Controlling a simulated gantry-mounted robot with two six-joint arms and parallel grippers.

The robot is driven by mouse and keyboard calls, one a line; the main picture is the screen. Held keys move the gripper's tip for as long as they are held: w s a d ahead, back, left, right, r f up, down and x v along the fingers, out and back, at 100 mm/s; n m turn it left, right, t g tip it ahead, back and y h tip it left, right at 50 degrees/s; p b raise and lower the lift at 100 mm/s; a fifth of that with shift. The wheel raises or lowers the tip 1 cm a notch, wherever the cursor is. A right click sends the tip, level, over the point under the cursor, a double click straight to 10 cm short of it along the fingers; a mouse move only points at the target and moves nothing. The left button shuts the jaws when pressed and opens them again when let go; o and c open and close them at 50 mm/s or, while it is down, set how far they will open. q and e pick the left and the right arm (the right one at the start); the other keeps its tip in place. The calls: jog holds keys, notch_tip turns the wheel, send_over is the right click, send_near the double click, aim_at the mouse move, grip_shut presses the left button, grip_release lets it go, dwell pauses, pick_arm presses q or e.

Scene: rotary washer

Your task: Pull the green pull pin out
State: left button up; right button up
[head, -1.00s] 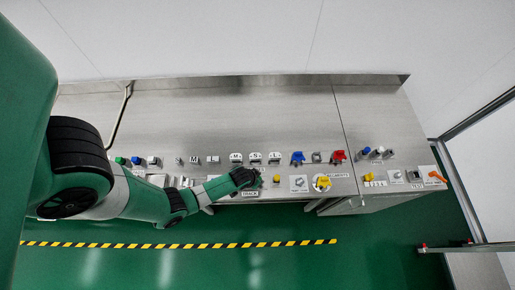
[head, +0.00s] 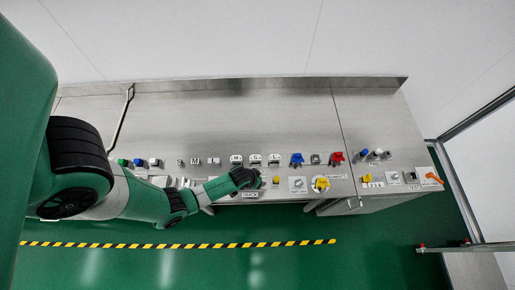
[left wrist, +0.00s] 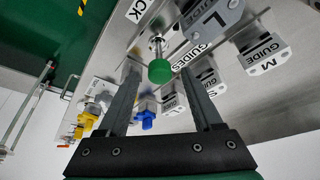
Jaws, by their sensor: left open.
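The green pull pin has a round green knob (left wrist: 159,71) on a thin metal shaft that stands out from the steel panel in the left wrist view. My left gripper (left wrist: 160,82) is open, with one finger on each side of the knob. Gaps show between the knob and both fingers, and I cannot tell how deep the knob sits between them. In the head view my left gripper (head: 257,180) is at the front edge of the console above the TRACK label, and it hides the pin there. My right gripper is not in view.
A blue knob (left wrist: 146,120) and yellow knobs (head: 321,184) are nearby. A yellow-black stripe (head: 180,243) marks the open green floor in front.

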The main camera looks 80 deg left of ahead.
pick_arm(q)
jog(key=p+v, duration=0.4)
jog(key=v, duration=0.3)
jog(key=shift+r, duration=0.3)
